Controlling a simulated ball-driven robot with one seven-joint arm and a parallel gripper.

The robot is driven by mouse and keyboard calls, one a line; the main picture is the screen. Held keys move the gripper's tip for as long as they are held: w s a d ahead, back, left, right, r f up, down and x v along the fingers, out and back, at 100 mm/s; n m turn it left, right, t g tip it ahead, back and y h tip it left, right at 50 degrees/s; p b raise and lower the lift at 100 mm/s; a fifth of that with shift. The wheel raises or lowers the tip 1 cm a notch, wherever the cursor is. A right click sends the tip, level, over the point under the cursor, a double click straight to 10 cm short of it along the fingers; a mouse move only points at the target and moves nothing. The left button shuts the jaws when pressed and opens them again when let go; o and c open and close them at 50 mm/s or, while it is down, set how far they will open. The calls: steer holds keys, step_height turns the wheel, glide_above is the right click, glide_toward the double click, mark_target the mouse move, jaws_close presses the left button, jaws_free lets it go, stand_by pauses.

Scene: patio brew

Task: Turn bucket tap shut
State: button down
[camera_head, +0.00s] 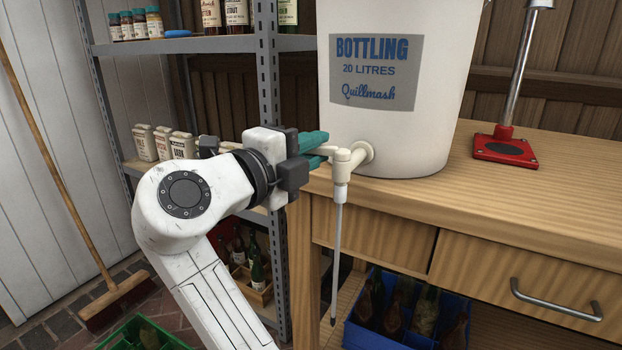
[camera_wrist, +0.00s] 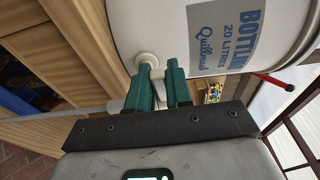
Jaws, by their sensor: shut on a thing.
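The white bottling bucket (camera_head: 395,125) with a grey label stands on the wooden bench. Its cream tap (camera_head: 348,162) sticks out low on the left side, with a thin wand (camera_head: 337,250) hanging straight down from it. The tap's lever points left, roughly level, towards my gripper (camera_head: 322,149). My gripper has teal fingers and is shut on the lever, which is mostly hidden between them. In the wrist view the fingers (camera_wrist: 162,82) reach up to the tap (camera_wrist: 147,59) at the bucket wall (camera_wrist: 145,22).
A red-based stand (camera_head: 505,146) is on the bench (camera_head: 540,205) to the right. A blue crate of bottles (camera_head: 352,335) sits below. A metal shelf (camera_head: 200,45) with jars and bottles is at left, near a broom (camera_head: 120,298) and a green crate (camera_head: 118,338). The bench front right is clear.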

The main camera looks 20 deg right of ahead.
steer(key=shift+w+d+f+m+g+h+b, duration=0.15)
steer(key=shift+m+g+h+b, duration=0.2)
steer(key=shift+g, duration=0.3)
steer(key=shift+w+d+r+m+g+h+b, duration=0.15)
steer(key=shift+m+g+b, duration=0.25)
steer(key=shift+m+g, duration=0.25)
steer(key=shift+w+d+f+m+g+h+b, duration=0.1)
steer(key=shift+d+m+g+h+b, duration=0.1)
steer(key=shift+m+g+b, duration=0.35)
steer(key=shift+g, duration=0.35)
steer(key=c, duration=1.1)
jaws_free()
steer(key=shift+a, duration=0.1)
steer(key=a+p, duration=0.1)
steer(key=a, duration=0.2)
steer(key=s+a+p, duration=0.1)
steer(key=a, duration=0.3)
steer(key=s+a, duration=0.1)
steer(key=a, duration=0.2)
steer(key=shift+a+p, duration=0.2)
steer(key=shift+p, duration=0.2)
